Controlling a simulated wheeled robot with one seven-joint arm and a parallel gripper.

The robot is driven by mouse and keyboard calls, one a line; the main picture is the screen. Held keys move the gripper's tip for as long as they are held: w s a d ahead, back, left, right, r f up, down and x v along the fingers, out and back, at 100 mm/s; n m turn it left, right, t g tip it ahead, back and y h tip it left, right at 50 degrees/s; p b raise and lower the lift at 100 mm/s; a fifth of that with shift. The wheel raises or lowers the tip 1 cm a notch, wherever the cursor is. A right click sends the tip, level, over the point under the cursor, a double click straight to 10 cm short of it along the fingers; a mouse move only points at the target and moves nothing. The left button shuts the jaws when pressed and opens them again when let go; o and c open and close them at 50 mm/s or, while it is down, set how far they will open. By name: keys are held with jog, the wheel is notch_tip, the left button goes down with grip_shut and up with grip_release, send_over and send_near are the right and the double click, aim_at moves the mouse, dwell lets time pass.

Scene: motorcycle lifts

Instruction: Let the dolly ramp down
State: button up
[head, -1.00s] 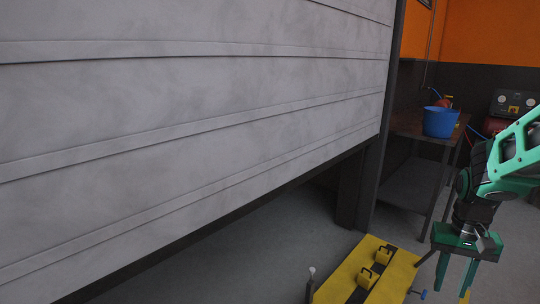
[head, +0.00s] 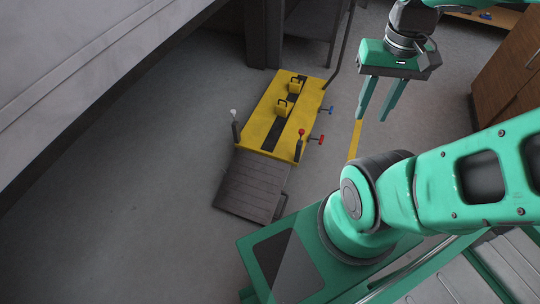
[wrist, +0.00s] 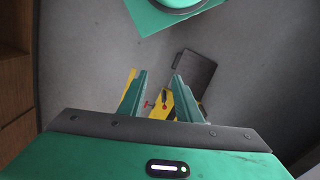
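The yellow dolly (head: 262,115) stands on the floor left of my arm in the head view, with two yellow clamps on its dark centre strip. Its dark slatted ramp (head: 250,185) extends from the near end; I cannot tell whether its outer edge touches the floor. A red-knobbed lever (head: 300,143) and a white-knobbed lever (head: 236,127) stand at the ramp end's corners. A blue handle (head: 325,110) and a red handle (head: 317,140) stick out on the right. My gripper (head: 372,118) is open, empty and above the floor, right of the dolly. The ramp also shows in the wrist view (wrist: 193,72).
A large grey panel (head: 80,70) fills the upper left. A dark post (head: 263,35) stands behind the dolly. A wooden cabinet (head: 510,70) is at the right. The floor left of the ramp is clear.

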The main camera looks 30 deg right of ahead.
jog(key=w+d+f, duration=0.2)
jog(key=w+f, duration=0.1)
jog(key=w, duration=0.3)
jog(key=w+d+f+h, duration=0.1)
jog(key=w+d+f, duration=0.15)
jog(key=w, duration=0.45)
jog(key=w+d+f, duration=0.2)
jog(key=w+f, duration=0.2)
jog(key=w, duration=0.2)
jog(key=w+d+f, duration=0.1)
jog(key=w+f, duration=0.6)
jog(key=f, duration=0.4)
jog(key=w+d+f, duration=0.2)
jog(key=w+f, duration=0.4)
jog(key=f, duration=0.5)
jog(key=m+t+y, duration=0.2)
jog(key=m, duration=0.1)
send_near(286, 201)
jog(key=f, duration=0.3)
jog(key=w+f, duration=0.1)
jog(key=f, duration=0.5)
jog(key=shift+w+a, duration=0.25)
jog(key=shift+a, duration=0.1)
